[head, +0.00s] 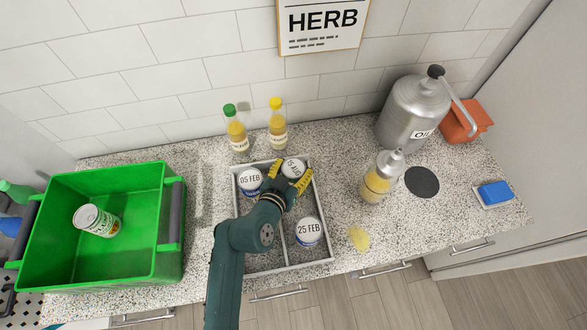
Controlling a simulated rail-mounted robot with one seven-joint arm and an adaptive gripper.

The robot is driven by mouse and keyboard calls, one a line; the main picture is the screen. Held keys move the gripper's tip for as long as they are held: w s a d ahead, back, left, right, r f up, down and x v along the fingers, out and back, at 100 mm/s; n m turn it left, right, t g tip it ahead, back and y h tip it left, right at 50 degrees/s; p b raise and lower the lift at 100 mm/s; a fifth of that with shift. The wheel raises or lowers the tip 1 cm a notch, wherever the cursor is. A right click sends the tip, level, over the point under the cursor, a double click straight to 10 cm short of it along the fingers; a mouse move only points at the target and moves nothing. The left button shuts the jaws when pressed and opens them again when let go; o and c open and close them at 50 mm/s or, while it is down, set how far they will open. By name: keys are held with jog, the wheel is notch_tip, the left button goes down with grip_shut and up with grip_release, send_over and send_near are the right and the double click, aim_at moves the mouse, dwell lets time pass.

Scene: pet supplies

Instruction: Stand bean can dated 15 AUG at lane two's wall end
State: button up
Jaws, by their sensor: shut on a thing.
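My gripper (289,176) has its yellow fingers closed on a can (293,166) with a white lid; the lid's date is partly covered, but "AUG" shows. This can is upright at the wall end of the right lane of a grey two-lane tray (327,240). I cannot tell whether its base touches the tray floor. A can marked 05 FEB (250,179) stands at the wall end of the left lane. A can marked 25 FEB (309,231) stands nearer the front in the right lane. My arm hides part of the left lane and the divider.
A green crate (110,178) at left holds a can (97,221) lying tilted. Two bottles (237,131) (277,126) stand behind the tray by the wall. A glass dispenser (380,178), a metal oil can (410,118) and a yellow sponge-like item (359,238) are at right.

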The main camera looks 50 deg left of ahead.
jog(key=shift+f, duration=0.15)
jog(key=o, duration=1.3)
jog(key=shift+c, duration=0.2)
